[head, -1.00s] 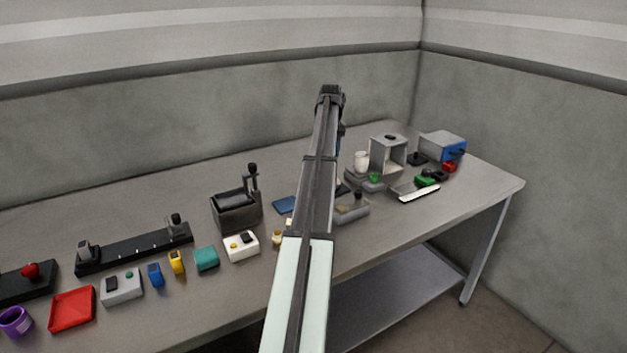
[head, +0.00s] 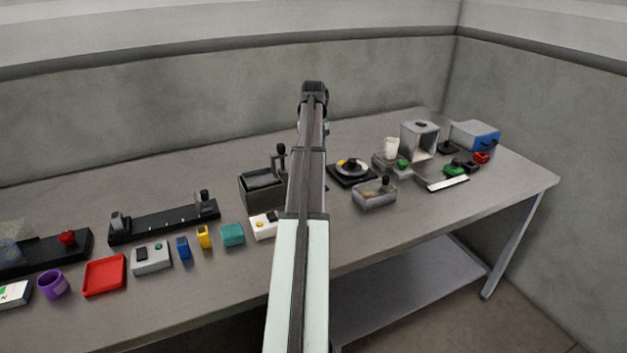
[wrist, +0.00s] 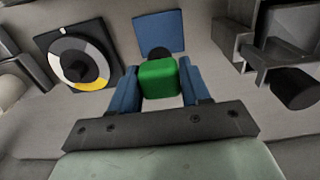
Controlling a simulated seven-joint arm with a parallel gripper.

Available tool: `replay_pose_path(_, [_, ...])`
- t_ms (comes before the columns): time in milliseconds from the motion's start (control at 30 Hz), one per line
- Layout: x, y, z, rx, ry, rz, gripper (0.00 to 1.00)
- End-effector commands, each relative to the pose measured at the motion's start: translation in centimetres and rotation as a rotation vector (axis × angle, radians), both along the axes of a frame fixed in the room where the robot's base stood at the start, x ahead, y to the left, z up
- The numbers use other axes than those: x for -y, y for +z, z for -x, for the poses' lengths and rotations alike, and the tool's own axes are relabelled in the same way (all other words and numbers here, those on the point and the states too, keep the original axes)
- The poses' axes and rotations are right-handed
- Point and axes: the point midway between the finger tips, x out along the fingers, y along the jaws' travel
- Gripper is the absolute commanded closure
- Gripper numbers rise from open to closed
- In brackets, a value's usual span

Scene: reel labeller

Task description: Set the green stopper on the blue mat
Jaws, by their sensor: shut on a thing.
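In the wrist view my gripper (wrist: 157,82) has its two blue fingers shut on the green stopper (wrist: 160,80), a block with rounded edges. The blue mat (wrist: 160,24) is a flat square just beyond the stopper in that view. A dark round patch shows between the stopper and the mat, and I cannot tell whether it is a part or a shadow. The stopper appears apart from the mat, but its height is unclear. In the head view my arm hides the stopper and nearly all of the mat.
A black square base with a grey and yellow disc (head: 351,168) stands to the right of my arm; it also shows in the wrist view (wrist: 80,62). A dark open box with a lever (head: 262,186) stands to the left.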

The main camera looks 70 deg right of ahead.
Motion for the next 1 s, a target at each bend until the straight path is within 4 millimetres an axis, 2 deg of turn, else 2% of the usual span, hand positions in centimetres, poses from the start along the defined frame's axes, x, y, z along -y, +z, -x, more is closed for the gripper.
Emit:
replay_pose_path(233, [-0.1,-4.0,0.1,-0.001,0.001,-0.002,0.83])
replay_pose_path(467, [0.0,-5.9,0.0,-0.001,0.001,-0.001,0.83])
replay_pose_path(700, [-0.1,-8.6,0.0,0.000,0.001,-0.001,0.83])
replay_pose_path(1000, [0.0,-9.0,0.0,-0.001,0.001,-0.001,0.83])
